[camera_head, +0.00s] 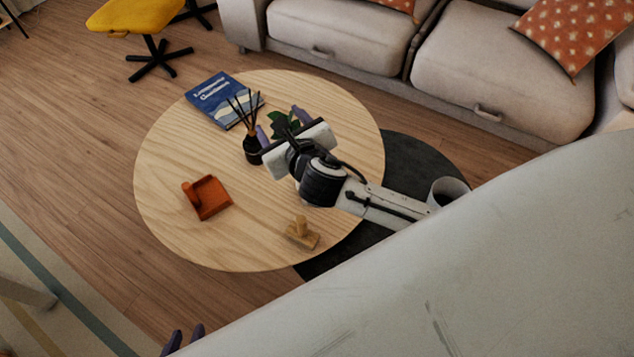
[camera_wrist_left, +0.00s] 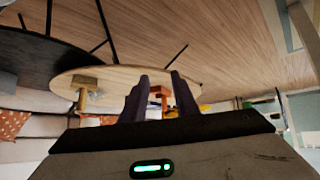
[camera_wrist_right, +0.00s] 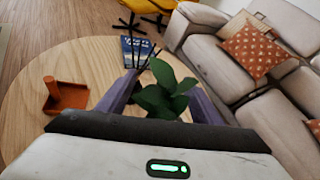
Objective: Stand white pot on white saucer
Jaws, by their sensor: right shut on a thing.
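My right gripper (camera_head: 281,125) reaches over the round wooden table from the right in the head view. Green leaves (camera_wrist_right: 160,95) stand between its two purple fingers in the right wrist view, and they also show in the head view (camera_head: 279,122). The gripper is shut on the plant's pot, which its own body hides, so I cannot tell the pot's height above the table. I cannot make out the white saucer in any view. My left gripper (camera_wrist_left: 160,95) has its fingers apart and empty; only its fingertips show in the head view (camera_head: 183,340), at the bottom edge.
The wooden table (camera_head: 160,160) holds a blue book (camera_head: 215,100), a black reed diffuser (camera_head: 253,152) close beside the right gripper, an orange dustpan-like tray (camera_head: 210,198) and a wooden stamp-like block (camera_head: 302,236). A dark round surface (camera_head: 415,160) lies to the right. The table's left side is clear.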

